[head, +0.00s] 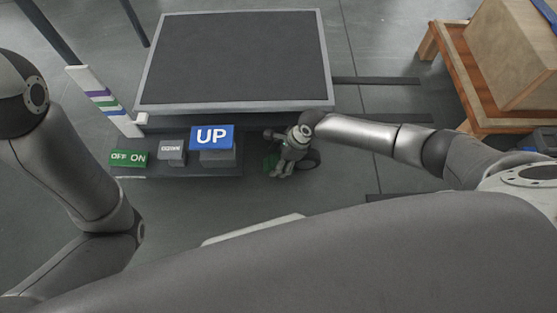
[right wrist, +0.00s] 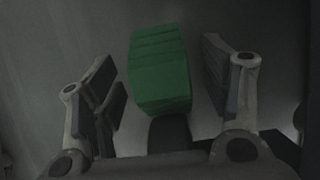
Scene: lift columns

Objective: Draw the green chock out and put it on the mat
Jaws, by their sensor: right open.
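The green chock (head: 270,161) shows as a small green patch on the floor by the lift's front right wheel (head: 312,159), partly hidden by my right gripper. My right gripper (head: 283,173) reaches down over it. In the right wrist view the chock (right wrist: 160,70) is a ribbed green block. It lies between my open fingers (right wrist: 163,88), with a gap on each side. My left arm shows at the left, but its gripper is out of view. I cannot clearly make out a mat.
The lift's dark platform (head: 235,60) stands behind the gripper. Its front bears a blue UP button (head: 211,137), a grey DOWN button (head: 172,150) and a green OFF/ON switch (head: 129,158). A wooden stand with a box (head: 515,55) is at the right. Floor in front is partly clear.

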